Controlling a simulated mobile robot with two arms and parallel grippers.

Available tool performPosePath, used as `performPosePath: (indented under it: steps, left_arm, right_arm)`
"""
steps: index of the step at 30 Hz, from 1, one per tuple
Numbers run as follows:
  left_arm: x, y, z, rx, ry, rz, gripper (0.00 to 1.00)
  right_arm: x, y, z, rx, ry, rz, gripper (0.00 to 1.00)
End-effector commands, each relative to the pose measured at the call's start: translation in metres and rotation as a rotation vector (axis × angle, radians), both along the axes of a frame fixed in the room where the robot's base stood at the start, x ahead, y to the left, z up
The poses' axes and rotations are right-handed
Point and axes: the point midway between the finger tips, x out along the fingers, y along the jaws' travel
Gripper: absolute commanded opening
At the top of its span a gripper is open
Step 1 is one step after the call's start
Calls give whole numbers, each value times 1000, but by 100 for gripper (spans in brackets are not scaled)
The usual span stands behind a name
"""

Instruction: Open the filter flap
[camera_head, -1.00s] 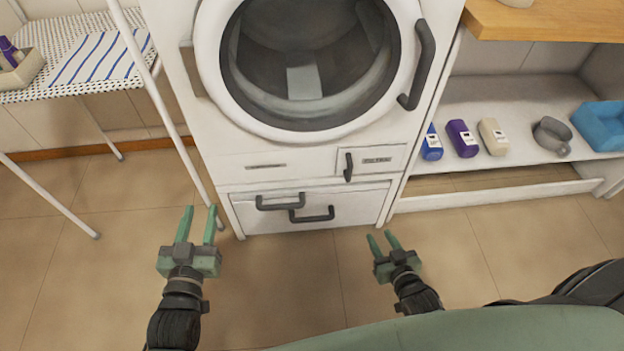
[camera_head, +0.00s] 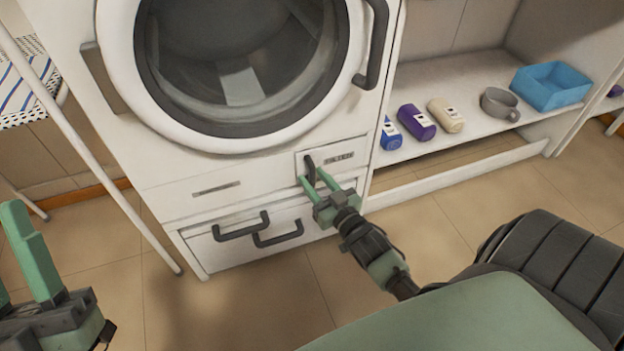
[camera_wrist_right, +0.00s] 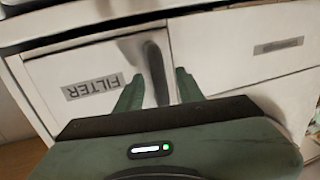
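The filter flap (camera_head: 345,152) is a small white panel low on the white washing machine, labelled FILTER, and it looks shut flush with the front. Its dark upright handle (camera_head: 309,168) is at the panel's left side. My right gripper (camera_head: 313,178) is open at the handle. In the right wrist view the handle (camera_wrist_right: 156,70) stands between the two green fingers (camera_wrist_right: 158,88), with a gap visible on each side; contact cannot be told. The flap (camera_wrist_right: 75,70) shows there upside down. My left gripper (camera_head: 18,250) is open and empty at the lower left, partly cut off.
Below the flap is a drawer (camera_head: 285,215) with two dark handles. The round door (camera_head: 235,65) is above. At right a low shelf (camera_head: 460,145) holds bottles (camera_head: 416,122), a grey cup (camera_head: 500,104) and a blue bin (camera_head: 552,86). A drying rack stands at left.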

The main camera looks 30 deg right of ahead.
Motion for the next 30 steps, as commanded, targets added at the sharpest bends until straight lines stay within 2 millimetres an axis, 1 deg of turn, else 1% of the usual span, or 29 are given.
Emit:
performPosePath:
  steps: [1,5,13,14,15,18,30]
  left_arm:
    - [-4,1,1,-8,-25,-2,36]
    - [-11,2,6,-20,-65,-4,36]
    - [-13,2,8,-23,-75,-4,36]
    - [-13,2,8,-23,-74,-4,36]
    - [-12,2,8,-23,-74,-4,36]
    - [-12,2,8,-23,-74,-4,36]
    - [-12,2,8,-22,-72,-4,36]
  right_arm:
    - [4,0,0,0,-2,1,38]
    - [9,0,0,0,-1,1,38]
    - [10,-1,0,-1,1,0,38]
    - [10,-1,0,-1,1,0,35]
    - [10,-1,0,-1,1,0,24]
    - [10,-1,0,-1,1,0,0]
    - [10,0,0,-1,1,0,0]
